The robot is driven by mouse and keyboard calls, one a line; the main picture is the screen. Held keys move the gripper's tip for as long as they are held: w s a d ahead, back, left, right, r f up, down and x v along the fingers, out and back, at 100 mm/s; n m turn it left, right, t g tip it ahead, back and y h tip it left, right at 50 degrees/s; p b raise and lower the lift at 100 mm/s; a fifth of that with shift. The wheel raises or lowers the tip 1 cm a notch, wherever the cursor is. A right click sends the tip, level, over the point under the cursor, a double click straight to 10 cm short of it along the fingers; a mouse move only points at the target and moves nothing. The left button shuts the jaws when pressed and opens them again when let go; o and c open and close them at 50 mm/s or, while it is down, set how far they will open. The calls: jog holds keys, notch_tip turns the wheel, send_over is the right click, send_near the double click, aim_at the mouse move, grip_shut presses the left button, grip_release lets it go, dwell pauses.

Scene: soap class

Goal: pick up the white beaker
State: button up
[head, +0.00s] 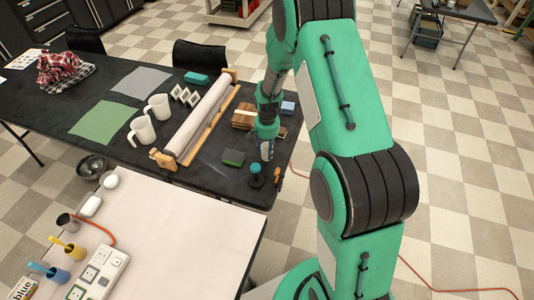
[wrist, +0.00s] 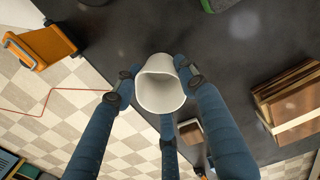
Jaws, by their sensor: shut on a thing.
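The white beaker (wrist: 160,88) is in the middle of the wrist view, its open mouth facing the camera at a slant. My gripper (wrist: 157,95) has its dark blue fingers closed around it, one on the left, one on the right and one below in the picture. In the head view my gripper (head: 266,148) points down over the right end of the black table (head: 222,180), and a small pale patch of the beaker shows between the fingers. Whether the beaker's base touches the table is hidden.
Wooden blocks (head: 243,116) lie behind my gripper. A green-topped sponge (head: 233,157) and a teal-topped stamp (head: 256,170) are close in front. A paper roll on a wooden holder (head: 200,115) and two white jugs (head: 142,130) stand to the left. The table's right edge is close.

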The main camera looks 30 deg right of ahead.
notch_tip(320, 180, up, 10)
jog(key=p, duration=0.2)
dwell(0.7)
